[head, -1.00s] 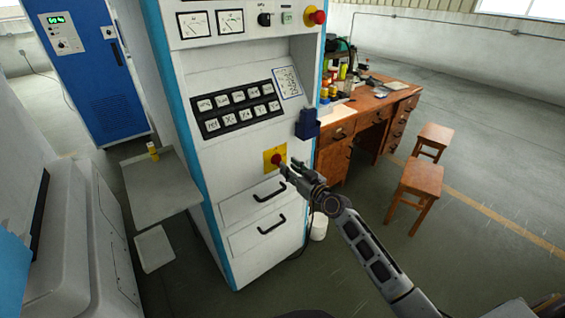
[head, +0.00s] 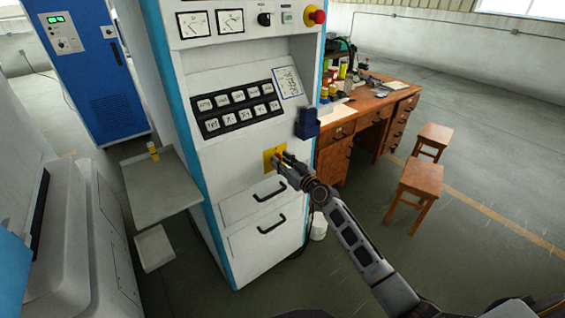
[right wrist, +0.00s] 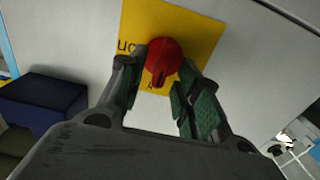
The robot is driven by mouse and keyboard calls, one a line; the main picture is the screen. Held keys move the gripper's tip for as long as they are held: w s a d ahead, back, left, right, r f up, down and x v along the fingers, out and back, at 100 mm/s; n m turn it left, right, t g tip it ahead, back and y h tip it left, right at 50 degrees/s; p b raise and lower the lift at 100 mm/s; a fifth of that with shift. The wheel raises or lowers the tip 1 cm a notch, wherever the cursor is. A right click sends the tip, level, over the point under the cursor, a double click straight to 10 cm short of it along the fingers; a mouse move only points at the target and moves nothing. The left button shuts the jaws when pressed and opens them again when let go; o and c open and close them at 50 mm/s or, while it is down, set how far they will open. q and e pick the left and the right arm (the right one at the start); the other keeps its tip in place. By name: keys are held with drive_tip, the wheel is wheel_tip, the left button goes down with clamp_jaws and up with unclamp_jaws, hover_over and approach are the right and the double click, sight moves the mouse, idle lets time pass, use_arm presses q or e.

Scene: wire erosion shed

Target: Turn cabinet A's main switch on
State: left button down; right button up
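Cabinet A's main switch is a red rotary knob (right wrist: 163,58) on a yellow plate (right wrist: 198,35), seen close in the right wrist view. In the head view the yellow plate (head: 267,161) is low on the white cabinet front, partly hidden by my gripper. The knob's dark-marked ridge points down in the wrist view; black lettering shows left of it and a partly hidden mark below. My right gripper (right wrist: 163,68) is open, with one green-padded finger on each side of the knob. Whether the pads touch it is unclear. My left gripper is not in view.
A dark blue box (head: 307,123) juts from the cabinet edge above right of the switch. Drawers with black handles (head: 271,191) lie below. A wooden desk (head: 350,125) and stools (head: 415,185) stand right. A grey side shelf (head: 163,190) is left.

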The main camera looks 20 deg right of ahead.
clamp_jaws()
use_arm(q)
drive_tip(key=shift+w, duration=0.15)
use_arm(e)
drive_tip(key=shift+m, duration=0.5)
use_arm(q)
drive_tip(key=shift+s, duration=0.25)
use_arm(e)
drive_tip(key=m, duration=0.5)
drive_tip(key=d+f+m, duration=0.1)
drive_tip(key=m, duration=1.1)
drive_tip(key=shift+w+d+f, duration=0.15)
drive_tip(key=shift+w+f, duration=0.05)
